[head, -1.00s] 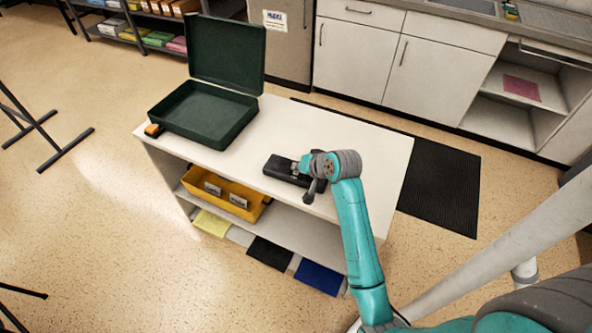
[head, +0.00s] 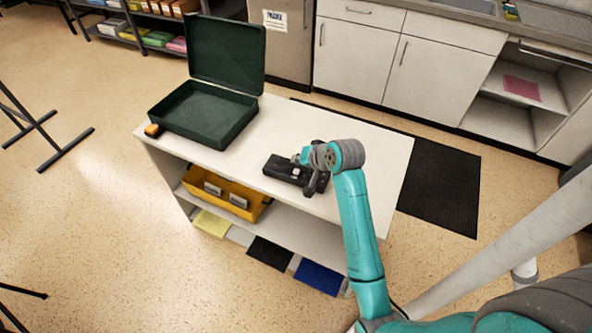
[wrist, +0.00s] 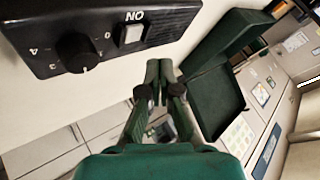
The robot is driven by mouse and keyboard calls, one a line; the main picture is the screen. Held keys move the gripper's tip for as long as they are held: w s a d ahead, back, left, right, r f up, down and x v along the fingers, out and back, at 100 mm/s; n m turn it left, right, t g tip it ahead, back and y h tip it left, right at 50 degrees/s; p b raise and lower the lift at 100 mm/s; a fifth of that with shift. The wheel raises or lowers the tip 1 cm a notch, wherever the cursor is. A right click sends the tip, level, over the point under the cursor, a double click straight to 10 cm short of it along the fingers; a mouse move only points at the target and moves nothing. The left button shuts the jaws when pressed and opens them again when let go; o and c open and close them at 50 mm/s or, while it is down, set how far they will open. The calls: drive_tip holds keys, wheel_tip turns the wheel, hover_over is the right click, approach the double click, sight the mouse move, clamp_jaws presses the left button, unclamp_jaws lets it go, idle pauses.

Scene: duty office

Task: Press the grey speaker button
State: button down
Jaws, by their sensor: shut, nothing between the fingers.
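A black speaker box (head: 282,165) lies on the white table top, partly hidden by my arm in the head view. In the wrist view the box (wrist: 55,30) fills the upper left. A light grey square button (wrist: 131,36) sits on its face beside an "ON" label that reads upside down. A black round knob (wrist: 77,53) with numbers is left of the button, and a grille is right of it. The button (head: 297,172) is small in the head view. My gripper (wrist: 159,68) is shut and empty. Its tips appear just below and right of the button; contact is not visible.
A dark green open case (head: 205,115) stands at the table's left, with a small orange item (head: 153,130) beside it. A yellow bin (head: 222,192) is on the shelf below. The table top (head: 375,150) right of the box is clear.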

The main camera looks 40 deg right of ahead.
sight(298, 172)
drive_tip(key=shift+r, duration=2)
drive_tip(key=s+a+f+n+t+h, duration=0.1)
drive_tip(key=s+a+f+n+t, duration=0.15)
drive_tip(key=s+a+f, duration=1.05)
drive_tip(key=s+a+r+n+t, duration=0.1)
drive_tip(key=s+a+r+n, duration=0.1)
drive_tip(key=s, duration=0.6)
drive_tip(key=s+a+r+n+t+y, duration=0.1)
drive_tip(key=s+a+r+n, duration=0.2)
drive_tip(key=s, duration=0.6)
drive_tip(key=s+a+r+n+t, duration=0.1)
drive_tip(key=s+a+r+n, duration=0.1)
drive_tip(key=s+a+r, duration=0.3)
drive_tip(key=shift+s+a+r+y, duration=0.35)
drive_tip(key=shift+s+r, duration=1)
drive_tip(key=shift+s, duration=0.75)
